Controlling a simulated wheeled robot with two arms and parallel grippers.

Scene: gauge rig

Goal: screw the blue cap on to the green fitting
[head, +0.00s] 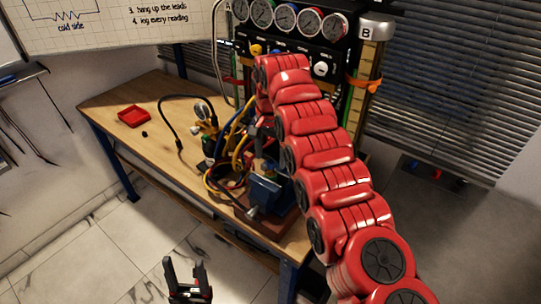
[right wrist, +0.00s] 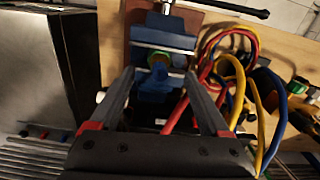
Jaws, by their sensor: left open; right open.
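The green fitting (right wrist: 158,60) shows in the right wrist view as a green ring with an orange-brown centre, seen end-on at the blue-grey vise (right wrist: 165,38). The vise also shows in the head view (head: 266,189) near the bench's front edge. My right gripper (right wrist: 159,76) is open, its two fingers on either side of the fitting's line and apart from it. I cannot pick out the cap for certain elsewhere. My left gripper (head: 188,284) is open and empty over the floor.
Red, yellow and blue hoses (right wrist: 250,85) crowd the right side of the vise. The gauge rig (head: 290,45) stands behind. My right arm hides part of the bench.

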